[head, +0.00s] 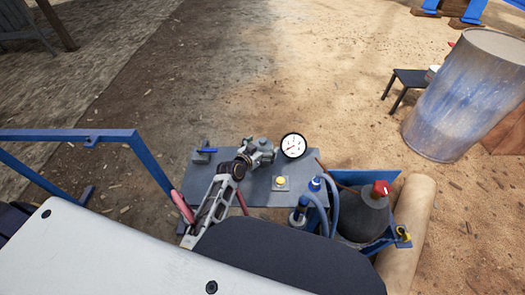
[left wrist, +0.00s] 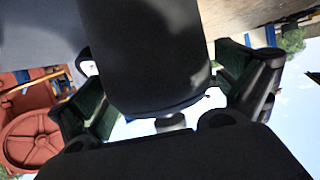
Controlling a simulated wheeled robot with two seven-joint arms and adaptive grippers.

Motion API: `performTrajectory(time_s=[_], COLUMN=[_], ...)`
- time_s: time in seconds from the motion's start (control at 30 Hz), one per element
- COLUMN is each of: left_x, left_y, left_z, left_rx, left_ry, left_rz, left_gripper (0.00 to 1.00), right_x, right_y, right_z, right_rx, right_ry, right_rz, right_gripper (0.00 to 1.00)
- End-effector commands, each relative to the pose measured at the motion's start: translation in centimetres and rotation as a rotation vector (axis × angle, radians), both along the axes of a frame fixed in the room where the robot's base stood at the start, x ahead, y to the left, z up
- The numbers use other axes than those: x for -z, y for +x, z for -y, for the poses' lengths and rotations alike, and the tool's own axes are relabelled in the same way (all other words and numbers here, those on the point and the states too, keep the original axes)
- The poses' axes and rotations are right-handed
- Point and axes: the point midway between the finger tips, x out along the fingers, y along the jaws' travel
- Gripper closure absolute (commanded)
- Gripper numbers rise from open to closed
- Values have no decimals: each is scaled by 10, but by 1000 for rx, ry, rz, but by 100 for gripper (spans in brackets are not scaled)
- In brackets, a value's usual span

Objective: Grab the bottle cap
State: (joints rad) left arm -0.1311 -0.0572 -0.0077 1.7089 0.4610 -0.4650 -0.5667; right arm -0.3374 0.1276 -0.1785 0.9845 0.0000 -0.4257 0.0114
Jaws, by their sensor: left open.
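A red cap (head: 381,188) sits on top of a dark grey bottle (head: 362,218), which stands upright at the right end of the grey-and-blue bench in the head view. In the head view a dark rounded part of my own body is low in the picture, left of the bottle and apart from the cap. The fingers are not clear there. The cap is not visible in the left wrist view. My right gripper is not seen.
The grey bench top (head: 228,168) carries a round gauge (head: 293,146), metal fittings and blue hoses close beside the bottle. A tan cylinder (head: 412,225) lies to its right. A blue frame (head: 70,135) stands left, a worn drum (head: 464,95) back right. Open dirt lies behind.

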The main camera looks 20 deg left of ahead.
Motion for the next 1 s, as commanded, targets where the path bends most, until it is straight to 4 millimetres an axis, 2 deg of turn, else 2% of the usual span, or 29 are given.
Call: performTrajectory(time_s=[0.07, 0.43, 0.77, 1.0], left_x=[0, 0, -4, -24], left_y=[0, 0, 0, 1], left_z=[0, 0, 0, 0], left_rx=[0, 0, 0, 0], left_ry=[0, 0, -1, 0], left_rz=[0, 0, 3, 4], left_gripper=[0, 47, 47, 47], right_x=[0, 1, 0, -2], right_y=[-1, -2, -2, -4], right_z=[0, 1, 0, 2], right_rx=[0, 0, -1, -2], right_ry=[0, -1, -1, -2], right_rz=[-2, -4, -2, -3], right_gripper=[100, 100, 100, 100])
